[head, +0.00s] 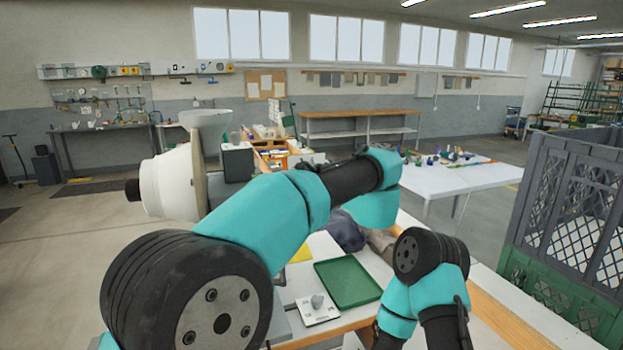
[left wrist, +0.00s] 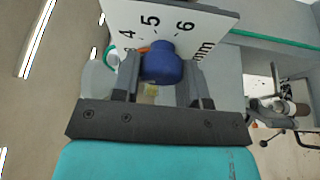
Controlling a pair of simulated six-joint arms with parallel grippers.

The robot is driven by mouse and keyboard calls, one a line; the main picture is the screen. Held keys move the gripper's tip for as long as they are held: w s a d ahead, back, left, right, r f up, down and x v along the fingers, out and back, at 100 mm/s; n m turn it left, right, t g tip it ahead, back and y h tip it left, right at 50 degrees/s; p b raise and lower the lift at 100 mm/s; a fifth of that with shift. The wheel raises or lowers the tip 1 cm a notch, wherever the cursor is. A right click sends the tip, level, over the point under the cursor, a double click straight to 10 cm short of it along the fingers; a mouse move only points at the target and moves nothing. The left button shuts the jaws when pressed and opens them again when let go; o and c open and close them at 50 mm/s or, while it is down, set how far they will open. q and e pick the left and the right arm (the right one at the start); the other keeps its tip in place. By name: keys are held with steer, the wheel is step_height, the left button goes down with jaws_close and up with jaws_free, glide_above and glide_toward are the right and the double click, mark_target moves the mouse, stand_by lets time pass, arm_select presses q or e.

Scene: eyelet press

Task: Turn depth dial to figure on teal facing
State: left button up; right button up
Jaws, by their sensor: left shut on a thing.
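In the left wrist view, my left gripper (left wrist: 160,74) is shut on the blue knob (left wrist: 160,62) of the depth dial, one finger on each side. The white dial plate (left wrist: 208,20) behind it carries black figures; 4, 5 and 6 show, with "mm" at the right. A small orange mark (left wrist: 143,49) shows at the knob's upper left edge, near the 4; the knob and fingers hide the rest of the scale. In the head view my left arm hides this dial and my left gripper. My right arm's links show at lower right, but its gripper does not. I cannot make out a teal facing.
In the head view a green tray (head: 348,282) lies on the bench, beside a small white plate with a grey knob (head: 318,301). A white round machine body (head: 167,184) stands behind my left arm. A grey lattice crate (head: 575,190) rises at the right.

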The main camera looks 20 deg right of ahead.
arm_select(q)
steer(key=shift+n, duration=0.3)
steer(key=o, duration=0.9)
steer(key=shift+r, duration=0.1)
